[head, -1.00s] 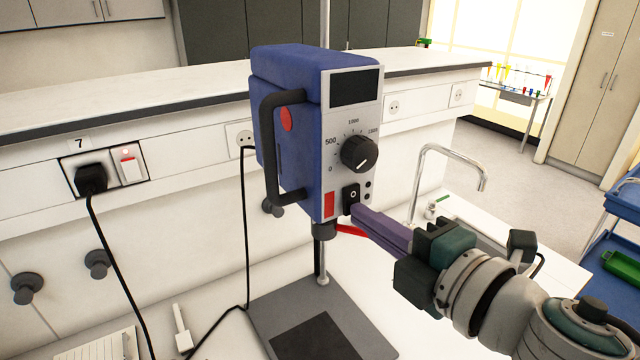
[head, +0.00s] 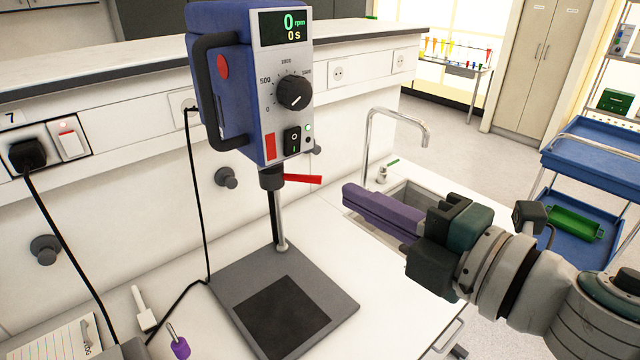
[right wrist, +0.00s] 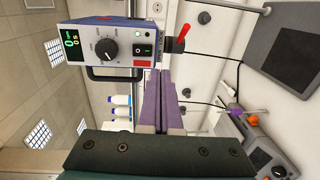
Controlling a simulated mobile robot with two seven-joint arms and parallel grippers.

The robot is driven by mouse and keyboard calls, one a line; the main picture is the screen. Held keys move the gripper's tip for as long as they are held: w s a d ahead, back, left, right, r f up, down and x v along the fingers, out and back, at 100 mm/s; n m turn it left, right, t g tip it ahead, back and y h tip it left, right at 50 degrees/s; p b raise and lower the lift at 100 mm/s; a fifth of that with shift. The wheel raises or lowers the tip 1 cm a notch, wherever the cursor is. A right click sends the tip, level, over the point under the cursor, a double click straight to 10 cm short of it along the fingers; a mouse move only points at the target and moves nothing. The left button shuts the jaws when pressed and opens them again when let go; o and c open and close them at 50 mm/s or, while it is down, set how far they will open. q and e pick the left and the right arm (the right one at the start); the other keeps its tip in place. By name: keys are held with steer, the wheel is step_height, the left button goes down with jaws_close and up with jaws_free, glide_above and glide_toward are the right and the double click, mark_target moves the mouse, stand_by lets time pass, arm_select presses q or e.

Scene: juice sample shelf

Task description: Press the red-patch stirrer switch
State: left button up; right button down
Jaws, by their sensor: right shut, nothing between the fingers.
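The blue overhead stirrer (head: 228,80) hangs on its stand, with a red patch (head: 270,147) at the lower left of its front panel. Its black rocker switch (head: 292,140) sits right beside that patch. The display (head: 284,25) is lit and reads 0 rpm and 0 s, and a small green light glows by the switch. The switch (right wrist: 144,50) and display also show in the right wrist view. My right gripper (head: 348,196) has purple fingers, is shut and empty, and is apart from the stirrer, to the right and below the switch. My left gripper is not in view.
A red lever (head: 302,179) sticks out under the stirrer head. The stand's grey base plate (head: 250,270) lies on the white bench. A sink (head: 408,200) with a tap is behind my right gripper. Black cables run at the left.

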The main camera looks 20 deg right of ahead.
steer(key=v, duration=0.1)
steer(key=b+v, duration=0.1)
steer(key=v, duration=0.1)
steer(key=f+v, duration=0.1)
steer(key=shift+s+d+r, duration=0.1)
steer(key=shift+s+d, duration=0.05)
steer(key=shift+s, duration=0.15)
